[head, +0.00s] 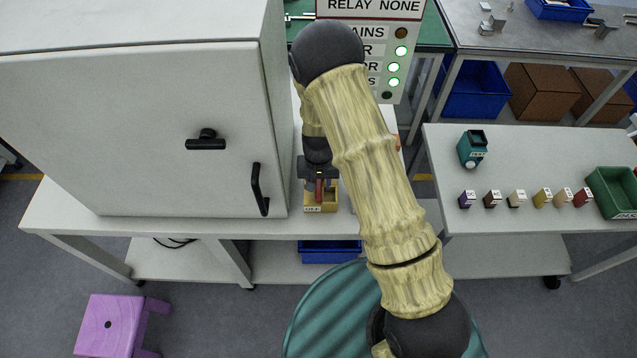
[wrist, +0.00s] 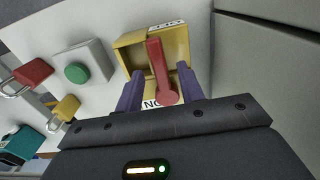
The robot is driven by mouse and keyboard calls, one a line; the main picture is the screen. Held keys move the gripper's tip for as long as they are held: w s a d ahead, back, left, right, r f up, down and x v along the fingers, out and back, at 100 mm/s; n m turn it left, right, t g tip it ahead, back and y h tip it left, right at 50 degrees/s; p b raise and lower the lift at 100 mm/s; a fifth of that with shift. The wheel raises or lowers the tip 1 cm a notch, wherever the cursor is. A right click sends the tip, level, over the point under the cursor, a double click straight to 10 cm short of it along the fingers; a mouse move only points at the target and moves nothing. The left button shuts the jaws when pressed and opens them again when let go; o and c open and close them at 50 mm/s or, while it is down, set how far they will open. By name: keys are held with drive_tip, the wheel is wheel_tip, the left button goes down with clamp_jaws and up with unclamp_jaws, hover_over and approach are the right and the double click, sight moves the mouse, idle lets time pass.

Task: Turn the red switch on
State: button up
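The red switch is a red lever (wrist: 160,72) on a yellow box (wrist: 131,50), seen close in the wrist view. The lever lies along the box, its rounded end toward my gripper. In the head view the red lever (head: 319,190) and yellow box (head: 323,204) sit on the white table, right of the cabinet. My gripper (wrist: 160,76) is open, one finger on each side of the lever, with gaps showing. In the head view my gripper (head: 318,170) is over the box, partly hidden by my arm. A label under the lever is partly covered.
A large grey cabinet (head: 150,130) stands close at left. Near the box in the wrist view are a green button (wrist: 76,73), a red padlock-like piece (wrist: 33,73) and a yellow one (wrist: 66,107). A panel (head: 397,50) with several green lamps stands behind.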

drive_tip(key=shift+f, duration=0.7)
clamp_jaws()
